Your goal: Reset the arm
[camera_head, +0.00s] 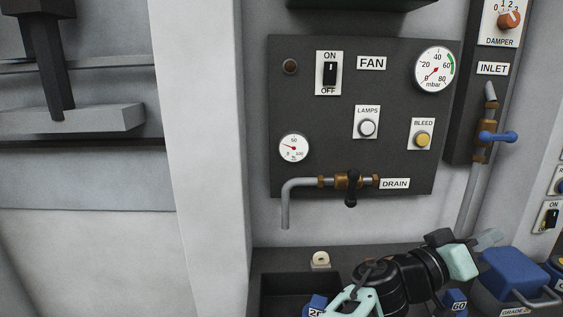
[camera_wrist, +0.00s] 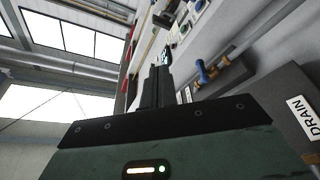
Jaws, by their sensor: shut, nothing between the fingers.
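My gripper (camera_wrist: 160,72) shows in the wrist view with its two dark fingers together and nothing between them. In the head view my black and mint arm reaches in from the bottom, low in front of the wall, bent toward the right. The gripper end is at the lower right there, below the inlet pipe and beside a blue box. I cannot tell from the head view whether it touches anything.
A dark fan panel (camera_head: 325,125) holds gauges, a switch and buttons. The drain valve (camera_head: 350,182) is above my arm. The blue-handled inlet valve (camera_head: 497,137) also shows in the wrist view (camera_wrist: 204,72). A blue box (camera_head: 515,270) stands at the lower right.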

